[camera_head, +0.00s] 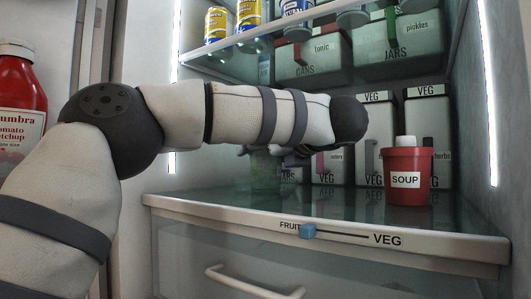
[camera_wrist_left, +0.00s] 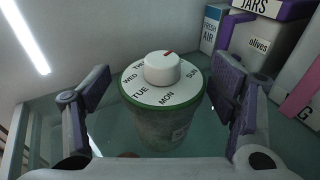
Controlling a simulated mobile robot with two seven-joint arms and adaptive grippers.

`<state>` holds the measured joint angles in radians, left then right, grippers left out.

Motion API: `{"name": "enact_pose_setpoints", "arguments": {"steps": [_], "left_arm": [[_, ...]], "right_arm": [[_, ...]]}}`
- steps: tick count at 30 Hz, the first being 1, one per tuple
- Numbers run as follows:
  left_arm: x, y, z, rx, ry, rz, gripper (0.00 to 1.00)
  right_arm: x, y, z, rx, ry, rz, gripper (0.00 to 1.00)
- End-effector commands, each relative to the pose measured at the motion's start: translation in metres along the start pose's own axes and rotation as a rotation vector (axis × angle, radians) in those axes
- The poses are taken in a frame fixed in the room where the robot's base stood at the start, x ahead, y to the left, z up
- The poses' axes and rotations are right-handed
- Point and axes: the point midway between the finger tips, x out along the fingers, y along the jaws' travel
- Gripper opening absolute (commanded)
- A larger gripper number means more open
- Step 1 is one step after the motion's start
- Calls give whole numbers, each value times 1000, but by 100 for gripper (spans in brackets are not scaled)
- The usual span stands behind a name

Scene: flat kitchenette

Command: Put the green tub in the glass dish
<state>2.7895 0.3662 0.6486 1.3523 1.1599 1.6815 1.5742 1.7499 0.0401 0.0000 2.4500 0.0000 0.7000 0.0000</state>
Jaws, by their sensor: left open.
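The green tub (camera_wrist_left: 160,125) stands upright on the glass shelf in the left wrist view, with a green rim, a white day-of-week ring and a white dial knob on its lid. In the head view its greenish body (camera_head: 265,172) shows partly, below my left forearm. My left gripper (camera_wrist_left: 162,90) is open, with one finger on each side of the tub and visible gaps between. In the head view this gripper (camera_head: 285,154) is small and partly hidden by the arm. I cannot make out a glass dish in either view. My right gripper is not in view.
A red soup tub (camera_head: 408,185) stands at the right front of the shelf. Tall VEG boxes (camera_head: 429,115) line the back. An upper shelf (camera_head: 330,72) holds cans and bins above my arm. A ketchup bottle (camera_head: 22,95) is at far left. The shelf front (camera_head: 215,210) is clear.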

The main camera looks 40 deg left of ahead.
Motion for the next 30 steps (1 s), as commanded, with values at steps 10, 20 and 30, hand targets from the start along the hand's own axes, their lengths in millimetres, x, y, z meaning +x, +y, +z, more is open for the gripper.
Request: {"name": "enact_pose_setpoints", "arguments": {"steps": [10,20,30], "left_arm": [[-88,-2,-1,2,-3,-4,78],[-116,0,0,1,0,-1,78],[-116,0,0,1,0,-1,78]], "right_arm": [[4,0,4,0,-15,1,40],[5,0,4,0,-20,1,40],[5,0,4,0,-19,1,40]]}}
